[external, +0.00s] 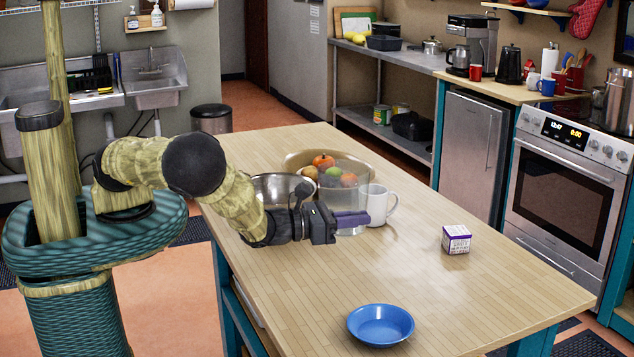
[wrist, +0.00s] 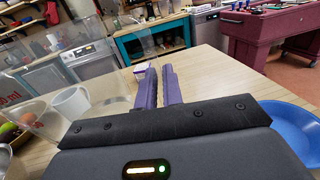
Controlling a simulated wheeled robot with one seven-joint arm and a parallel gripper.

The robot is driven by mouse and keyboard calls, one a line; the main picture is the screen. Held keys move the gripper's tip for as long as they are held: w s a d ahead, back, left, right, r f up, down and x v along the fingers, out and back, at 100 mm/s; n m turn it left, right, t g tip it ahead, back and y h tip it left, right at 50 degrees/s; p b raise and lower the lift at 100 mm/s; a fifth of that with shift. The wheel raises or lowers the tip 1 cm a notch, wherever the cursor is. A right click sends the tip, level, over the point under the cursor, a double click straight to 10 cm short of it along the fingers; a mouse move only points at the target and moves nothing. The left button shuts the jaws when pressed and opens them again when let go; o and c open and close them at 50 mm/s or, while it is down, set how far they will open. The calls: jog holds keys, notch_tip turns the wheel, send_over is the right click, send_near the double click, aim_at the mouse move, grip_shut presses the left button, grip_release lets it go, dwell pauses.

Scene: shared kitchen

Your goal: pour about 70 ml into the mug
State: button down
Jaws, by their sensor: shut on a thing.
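The white mug (external: 379,206) stands upright on the wooden table, and it also shows at the left in the wrist view (wrist: 72,103). My gripper (external: 366,219) is shut on a clear see-through measuring jug (external: 343,182). In the wrist view the purple fingers (wrist: 160,70) pinch its wall, and part of an "ml" mark shows at the left edge of the jug (wrist: 12,99). The jug looks close to upright, beside the mug and left of it in the external view. I cannot tell whether they touch, and the liquid in the jug cannot be made out.
A metal bowl (external: 283,178) and a wide fruit bowl (external: 298,157) stand behind the jug. A small purple-and-white box (external: 456,239) stands to the right. A blue bowl (external: 380,325) sits near the front. The table (external: 480,290) between them is clear.

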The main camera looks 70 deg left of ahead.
jog(key=w+f+y+b, duration=0.1)
jog(key=w+f, duration=0.1)
jog(key=w, duration=0.4)
jog(key=w+f+n+y+b, duration=0.1)
jog(key=w+f+y+b, duration=0.1)
jog(key=w, duration=0.5)
jog(key=w+f+n+y+b, duration=0.1)
jog(key=w+f, duration=0.3)
jog(key=w, duration=0.2)
jog(key=shift+w+t+b, duration=0.25)
jog(key=shift+t+b, duration=0.05)
jog(key=shift+b, duration=0.05)
jog(key=shift+w+f+y, duration=0.1)
jog(key=shift+w+y, duration=0.2)
jog(key=shift+w, duration=0.35)
jog(key=a+r+n+p, duration=0.4)
jog(key=r+n+p, duration=0.1)
jog(key=r+n, duration=0.1)
jog(key=a+r+n+p, duration=0.4)
jog(key=r+n+p, duration=0.2)
jog(key=r, duration=0.3)
jog(key=shift+s+a+n, duration=0.3)
jog(key=shift+s+a, duration=0.05)
jog(key=shift+a, duration=0.05)
jog(key=shift+a+r+n+p, duration=0.2)
jog(key=shift+r+n+p, duration=0.05)
jog(key=shift+n+p, duration=0.05)
jog(key=shift+a+r, duration=0.15)
jog(key=shift+a, duration=0.05)
